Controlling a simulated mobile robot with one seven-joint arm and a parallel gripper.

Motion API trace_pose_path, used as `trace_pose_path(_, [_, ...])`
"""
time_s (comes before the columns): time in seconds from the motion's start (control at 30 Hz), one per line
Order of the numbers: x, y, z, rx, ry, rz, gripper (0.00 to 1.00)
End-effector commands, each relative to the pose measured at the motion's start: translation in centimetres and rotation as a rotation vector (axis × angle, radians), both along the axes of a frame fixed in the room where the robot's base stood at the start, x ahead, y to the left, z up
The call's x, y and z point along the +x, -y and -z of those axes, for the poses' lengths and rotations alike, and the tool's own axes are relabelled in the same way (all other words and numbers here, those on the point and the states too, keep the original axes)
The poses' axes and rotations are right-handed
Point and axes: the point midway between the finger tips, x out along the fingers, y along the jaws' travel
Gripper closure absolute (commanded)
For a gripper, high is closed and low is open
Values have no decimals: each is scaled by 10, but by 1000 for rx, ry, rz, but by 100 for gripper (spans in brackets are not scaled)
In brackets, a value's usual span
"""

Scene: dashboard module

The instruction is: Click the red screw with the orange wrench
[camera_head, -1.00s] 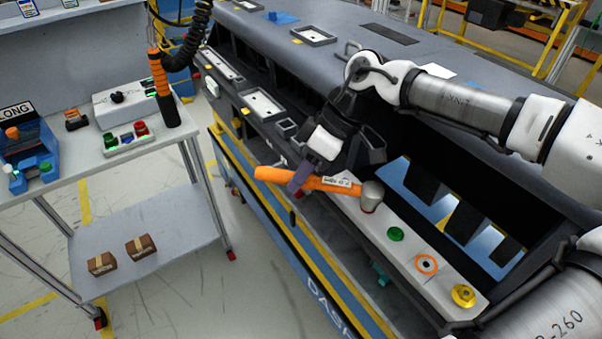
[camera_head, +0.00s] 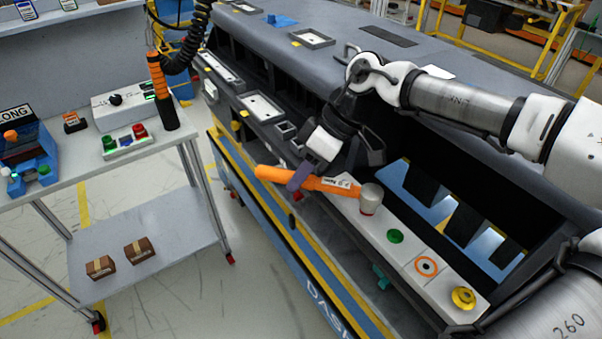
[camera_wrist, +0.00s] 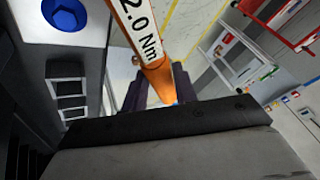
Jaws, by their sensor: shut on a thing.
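My gripper (camera_head: 301,177) is shut on the handle of the orange wrench (camera_head: 330,185) and holds it level above the white panel strip (camera_head: 440,290). The wrench has a grey cylindrical head (camera_head: 370,197) at its right end. A little red shows at the lower edge of this head, at the spot where the red screw would be; the screw itself is mostly hidden, and I cannot tell whether the head touches it. In the wrist view the wrench (camera_wrist: 140,32), marked "2.0 Nm", runs between the fingers of my gripper (camera_wrist: 158,92).
Green (camera_head: 395,236), orange-ringed (camera_head: 426,266) and yellow (camera_head: 463,298) fittings sit along the strip to the right of the wrench head. A blue bolt (camera_wrist: 65,14) shows in the wrist view. A cart (camera_head: 150,165) stands left, with clear floor between.

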Motion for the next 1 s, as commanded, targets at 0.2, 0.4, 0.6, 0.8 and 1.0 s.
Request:
trace_pose_path(0.2, [1, 1, 1, 1, -1, 11, 100])
trace_pose_path(0.4, [1, 1, 1, 1, -1, 11, 100])
trace_pose_path(0.6, [2, 1, 1, 0, -1, 18, 100])
trace_pose_path(0.8, [4, 2, 0, 0, 0, 38, 100])
trace_pose_path(1.0, [7, 2, 0, 1, -1, 55, 100])
